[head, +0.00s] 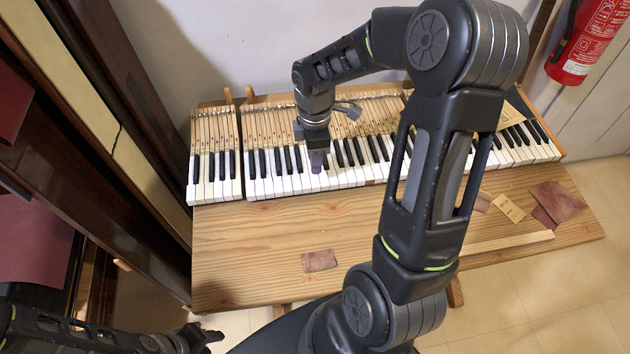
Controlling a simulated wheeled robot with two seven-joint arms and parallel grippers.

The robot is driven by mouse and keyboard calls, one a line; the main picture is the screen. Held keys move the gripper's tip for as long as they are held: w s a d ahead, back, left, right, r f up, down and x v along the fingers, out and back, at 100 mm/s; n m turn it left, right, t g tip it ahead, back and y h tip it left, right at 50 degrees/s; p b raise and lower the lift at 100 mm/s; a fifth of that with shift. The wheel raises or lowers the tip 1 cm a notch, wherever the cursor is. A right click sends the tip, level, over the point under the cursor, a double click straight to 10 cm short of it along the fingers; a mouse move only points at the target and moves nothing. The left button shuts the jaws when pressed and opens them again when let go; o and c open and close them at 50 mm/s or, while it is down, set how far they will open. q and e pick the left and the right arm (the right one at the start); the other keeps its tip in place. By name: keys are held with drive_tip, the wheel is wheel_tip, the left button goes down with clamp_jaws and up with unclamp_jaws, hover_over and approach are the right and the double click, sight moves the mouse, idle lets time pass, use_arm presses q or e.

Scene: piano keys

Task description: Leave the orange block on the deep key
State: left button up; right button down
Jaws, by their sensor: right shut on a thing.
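My right gripper (316,150) points down over the piano keyboard (270,186), left of its middle. It is shut on a small purple-grey block (317,163), which is at the white keys; I cannot tell whether it touches one. No block looks clearly orange. A small brown-orange patch (370,182) shows at the front of the keys to the right.
The keyboard lies on a wooden table (250,250). A reddish-brown scrap (320,261) lies at the front, with more scraps (558,201) and a wooden strip (510,241) at right. My right arm hides part of the keys. A dark cabinet stands left.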

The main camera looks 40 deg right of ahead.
sight(315, 181)
drive_tip(key=shift+r+b, duration=0.1)
drive_tip(key=shift+b, duration=0.8)
drive_tip(key=shift+r, duration=0.45)
drive_tip(key=shift+f, duration=0.1)
drive_tip(key=shift+f+b, duration=2.4)
drive_tip(key=shift+f, duration=0.6)
drive_tip(key=shift+f+b, duration=0.5)
drive_tip(key=shift+f, duration=0.5)
